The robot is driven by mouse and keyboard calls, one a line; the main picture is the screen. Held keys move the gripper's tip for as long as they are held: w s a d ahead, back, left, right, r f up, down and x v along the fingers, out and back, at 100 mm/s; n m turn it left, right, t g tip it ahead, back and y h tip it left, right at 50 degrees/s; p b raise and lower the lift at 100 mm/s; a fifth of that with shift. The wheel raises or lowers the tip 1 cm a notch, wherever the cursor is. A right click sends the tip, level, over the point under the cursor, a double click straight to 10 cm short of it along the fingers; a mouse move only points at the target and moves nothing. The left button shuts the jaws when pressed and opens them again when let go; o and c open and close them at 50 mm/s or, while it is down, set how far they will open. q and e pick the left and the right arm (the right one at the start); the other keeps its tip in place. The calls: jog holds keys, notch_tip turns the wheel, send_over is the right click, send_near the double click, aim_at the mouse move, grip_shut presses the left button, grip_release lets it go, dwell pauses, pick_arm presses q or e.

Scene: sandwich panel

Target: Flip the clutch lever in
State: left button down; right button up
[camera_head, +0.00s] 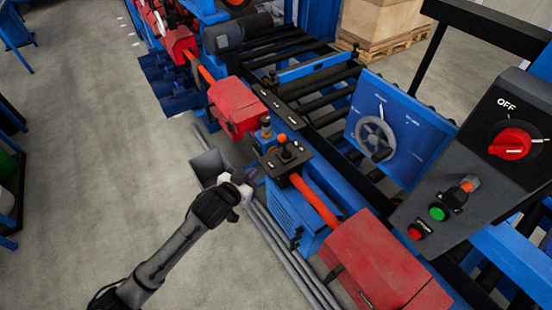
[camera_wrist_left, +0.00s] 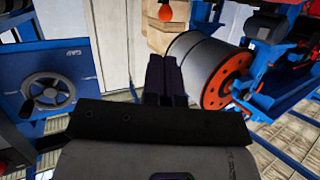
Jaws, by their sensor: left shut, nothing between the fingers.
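A short lever with an orange knob (camera_head: 282,139) stands on a black plate (camera_head: 273,163) on top of a blue cabinet; I take it for the clutch lever, though I see no label. My left gripper (camera_head: 249,174) is just left of this plate, apart from the lever, with its fingers shut and empty. In the left wrist view the closed dark fingers (camera_wrist_left: 166,76) point ahead, and an orange ball (camera_wrist_left: 165,12), which looks like the knob, shows above their tips. My right gripper is not in view.
Red boxes (camera_head: 235,104) (camera_head: 375,262) flank the lever along the line. A grey open bin (camera_head: 208,168) is beside my left gripper. A blue panel with a handwheel (camera_head: 375,138) and a dark control box with a red knob (camera_head: 510,144) stand to the right.

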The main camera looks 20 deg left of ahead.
pick_arm(q)
jog(key=w+b, duration=0.1)
jog(key=w+a+t+b, duration=0.1)
jog(key=w, duration=0.1)
jog(key=shift+w, duration=0.15)
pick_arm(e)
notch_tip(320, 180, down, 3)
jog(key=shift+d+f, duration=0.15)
pick_arm(q)
jog(key=b, duration=0.3)
send_near(280, 140)
jog(key=x, duration=0.7)
jog(key=shift+w+f, duration=0.2)
jog(key=shift+w, duration=0.05)
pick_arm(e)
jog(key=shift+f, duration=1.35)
